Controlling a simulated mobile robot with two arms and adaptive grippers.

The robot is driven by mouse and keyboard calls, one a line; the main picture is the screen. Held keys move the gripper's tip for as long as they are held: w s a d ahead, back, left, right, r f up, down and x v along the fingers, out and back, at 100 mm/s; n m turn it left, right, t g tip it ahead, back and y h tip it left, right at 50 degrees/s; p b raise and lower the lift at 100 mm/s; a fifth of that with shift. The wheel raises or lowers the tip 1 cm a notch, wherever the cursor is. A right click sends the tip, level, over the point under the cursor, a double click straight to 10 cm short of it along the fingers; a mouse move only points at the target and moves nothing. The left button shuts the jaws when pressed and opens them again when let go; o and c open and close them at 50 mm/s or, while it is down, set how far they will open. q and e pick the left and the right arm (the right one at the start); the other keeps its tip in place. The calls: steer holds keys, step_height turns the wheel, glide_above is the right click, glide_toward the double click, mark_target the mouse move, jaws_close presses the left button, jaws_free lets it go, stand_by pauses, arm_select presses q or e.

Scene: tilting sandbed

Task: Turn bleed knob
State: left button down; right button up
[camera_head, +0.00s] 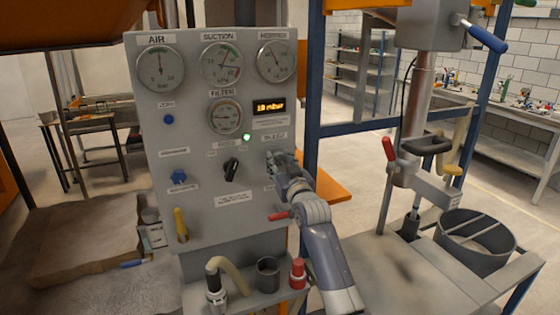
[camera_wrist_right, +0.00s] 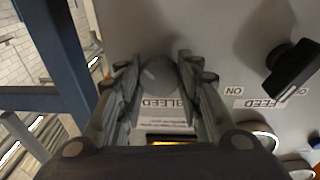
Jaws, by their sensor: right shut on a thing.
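The bleed knob (camera_wrist_right: 159,76) is a round grey knob on the grey panel (camera_head: 205,150), by the label BLEED (camera_wrist_right: 160,103). My right gripper (camera_head: 273,158) reaches the right side of the panel, below the lit display. In the right wrist view my right gripper (camera_wrist_right: 156,72) has one finger on each side of the knob and is shut on it. In the head view the gripper hides the knob. My left gripper is in neither view.
A black feed switch (camera_head: 231,169) sits left of the bleed knob; it also shows in the wrist view (camera_wrist_right: 293,68). Gauges, a yellow lever (camera_head: 181,224) and a red-handled valve (camera_head: 279,216) are on the panel. A blue frame post (camera_head: 312,120) stands close to its right.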

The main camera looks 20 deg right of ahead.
steer(key=shift+m, duration=0.7)
steer(key=o, duration=1.1)
steer(key=shift+s, duration=0.1)
steer(key=s, duration=0.8)
steer(key=s+f, duration=0.1)
steer(key=s, duration=0.3)
steer(key=shift+a, duration=0.3)
steer(key=shift+w, duration=0.1)
